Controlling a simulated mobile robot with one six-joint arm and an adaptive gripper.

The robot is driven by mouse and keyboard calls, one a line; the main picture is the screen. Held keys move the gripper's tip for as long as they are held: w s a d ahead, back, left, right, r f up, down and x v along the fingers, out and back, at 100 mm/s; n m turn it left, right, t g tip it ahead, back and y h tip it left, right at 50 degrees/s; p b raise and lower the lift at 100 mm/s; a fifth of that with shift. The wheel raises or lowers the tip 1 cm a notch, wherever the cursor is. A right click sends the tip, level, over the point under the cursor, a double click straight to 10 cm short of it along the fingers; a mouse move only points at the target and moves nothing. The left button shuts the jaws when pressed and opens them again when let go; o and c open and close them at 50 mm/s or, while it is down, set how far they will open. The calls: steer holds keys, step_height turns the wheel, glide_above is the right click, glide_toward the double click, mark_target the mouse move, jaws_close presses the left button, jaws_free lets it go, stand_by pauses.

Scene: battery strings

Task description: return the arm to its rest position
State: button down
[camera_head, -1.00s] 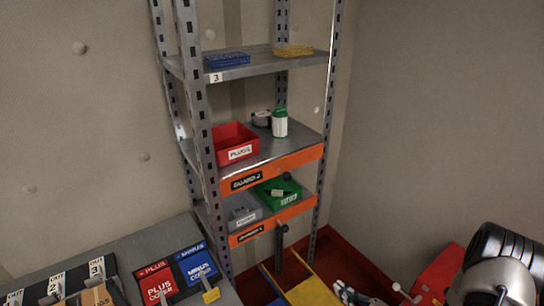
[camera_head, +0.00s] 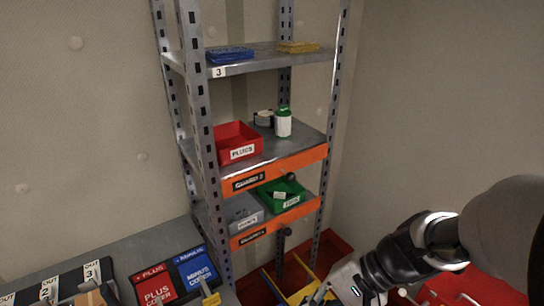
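My arm comes in from the right edge of the head view and reaches down to the left, over the floor in front of the shelf rack. My gripper (camera_head: 320,294) is low at the bottom edge, in front of a yellow object. Its fingertips are small and partly cut off, so I cannot tell whether it is open or shut, and I see nothing clearly held in it.
A metal shelf rack (camera_head: 204,130) stands in the corner, holding a red bin (camera_head: 237,143), a grey bin (camera_head: 243,212) and a green bin (camera_head: 283,194). A grey bench (camera_head: 120,249) with red PLUS COVER (camera_head: 154,286) and blue MINUS COVER (camera_head: 197,267) panels is at lower left. Red objects (camera_head: 470,287) lie under my arm.

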steer(key=s+d+r+n+t+h+b, duration=0.1)
steer(key=s+d+r+n+t+h, duration=0.4)
steer(key=s+d+r+n+h, duration=0.1)
steer(key=shift+s+d+n+h+b, duration=0.4)
steer(key=shift+d+n+h, duration=0.2)
steer(key=shift+d+h, duration=0.5)
steer(key=shift+a, duration=0.1)
